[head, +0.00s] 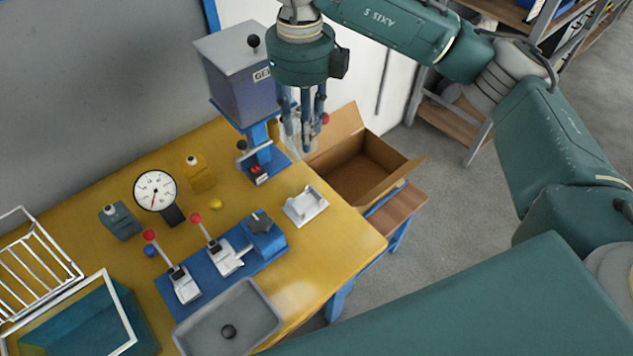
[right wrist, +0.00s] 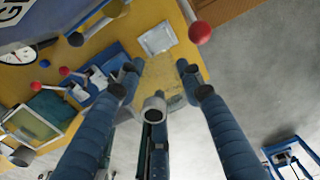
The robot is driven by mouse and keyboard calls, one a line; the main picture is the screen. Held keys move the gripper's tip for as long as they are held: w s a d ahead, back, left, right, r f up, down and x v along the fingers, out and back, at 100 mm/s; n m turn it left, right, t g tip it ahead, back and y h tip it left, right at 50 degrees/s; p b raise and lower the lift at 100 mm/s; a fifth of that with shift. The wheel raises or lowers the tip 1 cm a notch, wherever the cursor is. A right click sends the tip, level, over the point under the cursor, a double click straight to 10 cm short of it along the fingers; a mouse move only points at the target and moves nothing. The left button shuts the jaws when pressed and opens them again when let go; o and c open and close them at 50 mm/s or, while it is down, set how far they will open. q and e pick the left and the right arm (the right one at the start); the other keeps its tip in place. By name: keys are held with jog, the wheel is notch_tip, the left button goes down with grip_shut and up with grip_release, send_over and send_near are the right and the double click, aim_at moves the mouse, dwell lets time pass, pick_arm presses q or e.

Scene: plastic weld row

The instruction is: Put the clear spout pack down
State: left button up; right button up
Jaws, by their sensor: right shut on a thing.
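My right gripper (head: 304,142) points down beside the blue press at the table's back right edge. It is shut on the clear spout pack (head: 292,132), which is see-through and shows only as a faint pale sheen at the fingers. In the right wrist view my blue fingers (right wrist: 160,92) surround the pack (right wrist: 173,84), whose outline is hard to make out. The fingers hide part of it. My left gripper is not in view.
An open cardboard box (head: 349,170) stands just right of the gripper. The press (head: 240,85) has a red lever knob (head: 325,118) close to my fingers. A white fixture (head: 305,205), blue clamp base (head: 215,268) and grey tray (head: 228,318) sit on the yellow table (head: 345,238).

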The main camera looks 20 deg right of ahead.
jog(key=f, duration=0.2)
jog(key=f+p, duration=0.1)
jog(key=f, duration=0.1)
jog(key=s+f, duration=0.1)
jog(key=f, duration=0.1)
jog(key=shift+a+p, duration=0.15)
jog(key=shift+p, duration=0.15)
jog(key=f+p, duration=0.1)
jog(key=f, duration=0.5)
jog(key=f+p, duration=0.2)
jog(key=f, duration=0.4)
jog(key=shift+w+f, duration=0.2)
jog(key=shift+f, duration=0.15)
jog(key=shift+w+f, duration=0.1)
jog(key=shift+f, duration=0.2)
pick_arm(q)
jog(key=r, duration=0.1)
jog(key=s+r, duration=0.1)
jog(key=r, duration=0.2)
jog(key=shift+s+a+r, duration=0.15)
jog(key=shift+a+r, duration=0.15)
